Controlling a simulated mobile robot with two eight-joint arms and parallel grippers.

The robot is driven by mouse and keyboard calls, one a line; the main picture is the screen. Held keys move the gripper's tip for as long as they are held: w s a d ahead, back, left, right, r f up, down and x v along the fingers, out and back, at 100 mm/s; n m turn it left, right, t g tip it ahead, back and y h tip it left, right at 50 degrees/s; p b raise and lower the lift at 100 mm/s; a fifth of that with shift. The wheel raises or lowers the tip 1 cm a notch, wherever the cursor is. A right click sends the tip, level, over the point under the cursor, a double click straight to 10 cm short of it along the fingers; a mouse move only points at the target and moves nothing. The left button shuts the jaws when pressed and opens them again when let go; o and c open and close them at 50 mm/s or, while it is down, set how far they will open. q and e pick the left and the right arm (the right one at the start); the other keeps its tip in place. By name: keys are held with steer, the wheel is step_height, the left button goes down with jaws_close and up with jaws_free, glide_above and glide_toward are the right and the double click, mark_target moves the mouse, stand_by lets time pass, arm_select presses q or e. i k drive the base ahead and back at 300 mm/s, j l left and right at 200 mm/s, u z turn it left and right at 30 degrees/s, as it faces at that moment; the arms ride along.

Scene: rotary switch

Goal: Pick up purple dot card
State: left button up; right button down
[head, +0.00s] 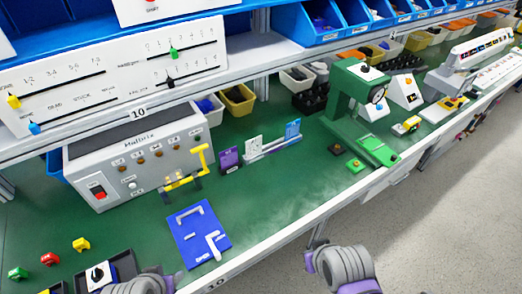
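The purple card (229,159) stands upright on the green workbench, right of the grey Multrix box. Small pale marks show on its face, too small to read as dots. My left gripper (142,284) is at the bottom edge, near the black tray, partly cut off. My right gripper (338,266) is at the bottom, beyond the bench's front edge, over the floor. Both are well apart from the purple card, and their finger openings cannot be made out.
The grey Multrix box (140,160) and a yellow bracket (188,172) stand left of the cards. A blue plate (200,235) with white handles lies in front. A green press (350,105) stands to the right. A shelf (110,110) overhangs the back.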

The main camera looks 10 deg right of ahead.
mark_target(227, 158)
steer(key=i+l+u, duration=0.1)
steer(key=i+u, duration=0.25)
steer(key=i+l+u, duration=0.1)
steer(key=u, duration=0.2)
steer(key=l, duration=0.1)
